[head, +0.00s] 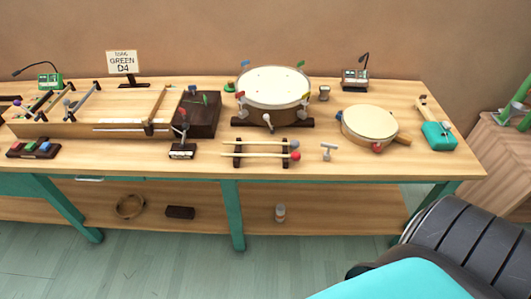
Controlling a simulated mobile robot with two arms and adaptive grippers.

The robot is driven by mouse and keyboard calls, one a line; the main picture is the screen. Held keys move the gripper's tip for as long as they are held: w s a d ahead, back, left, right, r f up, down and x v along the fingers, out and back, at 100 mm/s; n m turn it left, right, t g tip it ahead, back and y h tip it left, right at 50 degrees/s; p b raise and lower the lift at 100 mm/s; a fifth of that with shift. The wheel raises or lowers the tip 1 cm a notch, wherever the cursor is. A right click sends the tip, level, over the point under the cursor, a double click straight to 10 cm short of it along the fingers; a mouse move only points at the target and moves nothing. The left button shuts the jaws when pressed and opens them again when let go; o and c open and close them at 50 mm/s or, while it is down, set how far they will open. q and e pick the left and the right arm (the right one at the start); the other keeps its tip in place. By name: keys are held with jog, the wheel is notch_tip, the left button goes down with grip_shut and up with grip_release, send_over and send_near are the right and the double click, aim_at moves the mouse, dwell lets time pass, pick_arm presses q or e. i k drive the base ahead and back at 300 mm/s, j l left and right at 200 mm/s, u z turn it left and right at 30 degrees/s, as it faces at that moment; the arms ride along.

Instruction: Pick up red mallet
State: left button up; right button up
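The red mallet (265,155) lies level on a dark rack (238,150) near the front edge of the workbench, its red head at the right end. A second mallet with a blue-grey head (262,143) lies parallel just behind it on the same rack. Neither of my grippers shows in the head view, so whether they are open or shut is hidden.
The wooden bench (330,166) has teal legs and a lower shelf. A large drum (273,87) stands behind the rack, a small metal T-shaped tool (327,151) to its right, then a frame drum (369,124). A black device (182,151) sits left. Black and teal parts of mine fill the lower right.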

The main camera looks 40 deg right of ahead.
aim_at(294, 156)
jog(key=i+j+z, duration=0.1)
jog(key=z, duration=0.85)
